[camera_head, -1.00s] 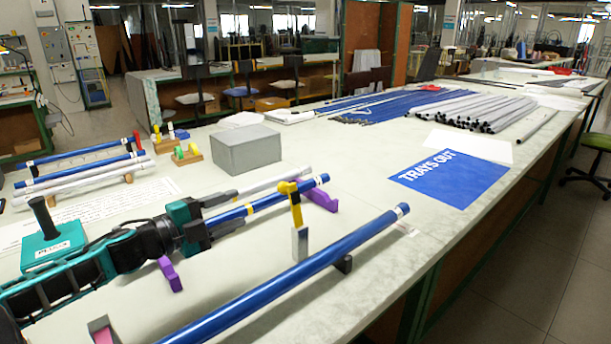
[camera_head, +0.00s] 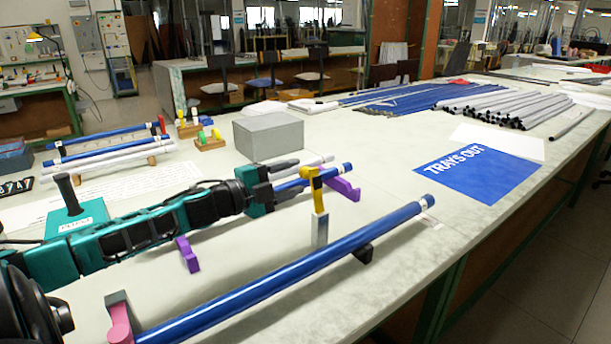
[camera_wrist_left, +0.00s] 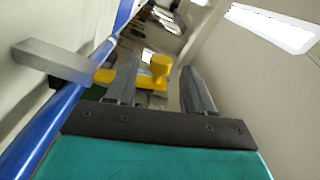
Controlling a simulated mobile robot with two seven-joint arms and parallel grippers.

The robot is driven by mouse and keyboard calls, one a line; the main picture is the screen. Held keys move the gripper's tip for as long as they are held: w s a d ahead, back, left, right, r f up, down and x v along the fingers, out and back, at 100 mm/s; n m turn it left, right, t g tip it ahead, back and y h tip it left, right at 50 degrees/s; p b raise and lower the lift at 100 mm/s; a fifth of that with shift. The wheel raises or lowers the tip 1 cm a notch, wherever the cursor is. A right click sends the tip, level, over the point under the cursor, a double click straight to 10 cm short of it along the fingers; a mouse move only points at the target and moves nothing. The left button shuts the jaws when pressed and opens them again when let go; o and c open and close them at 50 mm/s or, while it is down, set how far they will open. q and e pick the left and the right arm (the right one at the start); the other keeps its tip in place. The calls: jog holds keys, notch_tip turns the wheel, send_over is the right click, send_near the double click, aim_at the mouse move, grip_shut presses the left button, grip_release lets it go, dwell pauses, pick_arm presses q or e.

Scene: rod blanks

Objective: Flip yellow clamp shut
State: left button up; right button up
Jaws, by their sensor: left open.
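The yellow clamp (camera_head: 312,182) stands up on a grey post (camera_head: 320,230) beside the long front blue rod (camera_head: 290,275), its lever upright, not lying over the rod. My left gripper (camera_head: 296,174) is open just left of the clamp, behind the front rod. In the left wrist view the yellow clamp (camera_wrist_left: 158,70) shows beyond and between the two open fingers (camera_wrist_left: 158,80), with the grey post (camera_wrist_left: 52,62) to the left. I cannot tell whether a finger touches it. My right gripper is not in view.
A pink clamp (camera_head: 120,320) stands at the near end of the front rod. Purple supports (camera_head: 187,254) stand under my left arm. A grey box (camera_head: 268,136) sits behind the gripper. A blue "TRAYS OUT" sheet (camera_head: 475,178) lies right; the table between is clear.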

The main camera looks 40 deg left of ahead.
aim_at(300, 174)
pick_arm(q)
jog(key=shift+x, duration=2.15)
grip_shut()
